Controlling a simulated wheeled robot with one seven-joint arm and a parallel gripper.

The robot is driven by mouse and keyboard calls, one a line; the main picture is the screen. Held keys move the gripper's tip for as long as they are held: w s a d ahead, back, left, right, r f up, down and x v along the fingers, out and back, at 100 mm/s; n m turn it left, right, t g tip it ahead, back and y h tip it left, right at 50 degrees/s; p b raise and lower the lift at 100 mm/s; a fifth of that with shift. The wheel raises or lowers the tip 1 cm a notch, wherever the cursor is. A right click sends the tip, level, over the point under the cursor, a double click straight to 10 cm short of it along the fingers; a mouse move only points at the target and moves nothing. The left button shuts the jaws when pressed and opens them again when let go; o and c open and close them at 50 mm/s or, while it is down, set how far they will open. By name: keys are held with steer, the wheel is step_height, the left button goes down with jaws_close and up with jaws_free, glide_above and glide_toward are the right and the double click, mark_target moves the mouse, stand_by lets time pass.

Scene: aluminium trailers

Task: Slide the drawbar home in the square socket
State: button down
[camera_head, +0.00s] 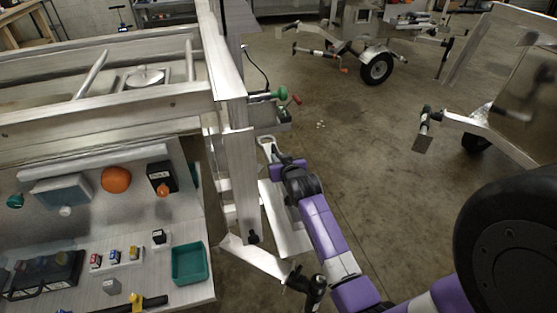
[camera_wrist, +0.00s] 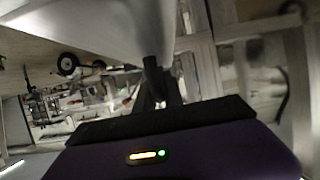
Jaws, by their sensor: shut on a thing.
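My gripper (camera_head: 277,165) is beside the upright aluminium post at the trailer's front corner. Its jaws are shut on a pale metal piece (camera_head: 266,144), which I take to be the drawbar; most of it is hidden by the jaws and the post. In the wrist view my gripper (camera_wrist: 157,100) has a dark finger in front of a large, blurred pale metal surface (camera_wrist: 110,30). The square socket is not clearly visible, and I cannot tell whether the drawbar is in it.
The aluminium post (camera_head: 239,180) stands close left of my arm, with slanting plates (camera_head: 284,222) below. A green-knobbed fitting (camera_head: 279,93) juts out above. A workbench with a teal tray (camera_head: 189,264) is at lower left. Open concrete floor (camera_head: 390,150) lies right; other trailers (camera_head: 345,45) stand beyond.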

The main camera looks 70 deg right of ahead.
steer(key=shift+d+f+b, duration=0.1)
steer(key=shift+f+b, duration=0.95)
steer(key=shift+f, duration=6)
steer(key=shift+f, duration=0.15)
steer(key=c, duration=1.8)
jaws_free()
steer(key=shift+f, duration=0.25)
steer(key=o, duration=0.3)
steer(key=shift+o, duration=0.2)
steer(key=shift+s, duration=0.1)
